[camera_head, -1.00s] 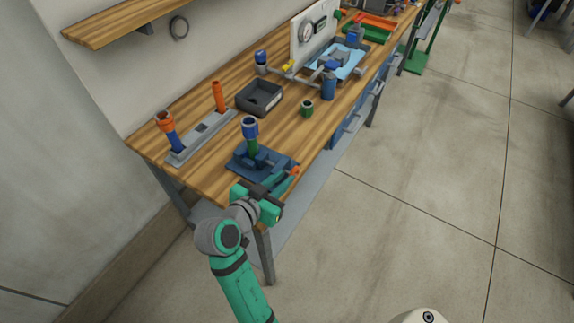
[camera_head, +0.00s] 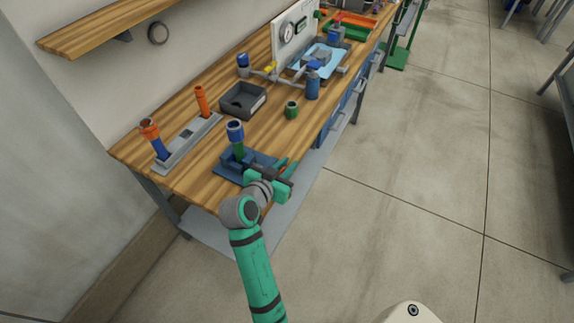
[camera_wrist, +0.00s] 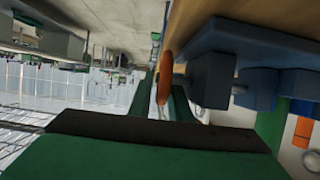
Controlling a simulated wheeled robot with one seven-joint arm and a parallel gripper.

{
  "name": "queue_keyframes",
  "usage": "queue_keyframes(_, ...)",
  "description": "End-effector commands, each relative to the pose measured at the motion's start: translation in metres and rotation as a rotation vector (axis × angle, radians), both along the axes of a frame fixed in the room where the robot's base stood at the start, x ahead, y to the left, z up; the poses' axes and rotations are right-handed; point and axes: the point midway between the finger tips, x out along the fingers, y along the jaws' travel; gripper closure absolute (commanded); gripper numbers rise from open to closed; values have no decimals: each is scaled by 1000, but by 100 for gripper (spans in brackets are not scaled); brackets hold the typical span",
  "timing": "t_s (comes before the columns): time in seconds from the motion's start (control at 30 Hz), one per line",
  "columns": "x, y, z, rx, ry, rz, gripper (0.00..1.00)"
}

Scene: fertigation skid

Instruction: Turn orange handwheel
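The orange handwheel (camera_wrist: 166,72) shows nearly edge-on in the wrist view, beside a dark blue-grey valve body (camera_wrist: 211,78). My gripper (camera_wrist: 163,93) has its two green fingers apart, with the near edge of the wheel showing in the gap between them. I cannot tell whether either finger touches the wheel. In the head view my gripper (camera_head: 287,168) is at the front edge of the bench, beside the blue valve block (camera_head: 230,172). Only a speck of the wheel (camera_head: 281,160) shows there; my gripper hides the rest.
A blue-topped green post (camera_head: 236,133) rises from the valve block. A grey rack (camera_head: 180,150) with upright pipes, a dark tray (camera_head: 243,99) and a green cup (camera_head: 292,110) stand on the wooden bench (camera_head: 262,133).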

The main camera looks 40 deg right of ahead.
Motion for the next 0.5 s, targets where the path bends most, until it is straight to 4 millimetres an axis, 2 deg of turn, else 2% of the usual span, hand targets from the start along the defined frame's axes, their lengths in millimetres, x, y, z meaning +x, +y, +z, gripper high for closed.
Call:
queue_keyframes(0.13,0,0,0,0,0,0,85)
queue_keyframes(0.2,0,0,0,0,0,0,100)
queue_keyframes(0.5,-1,1,1,-50,-19,-4,100)
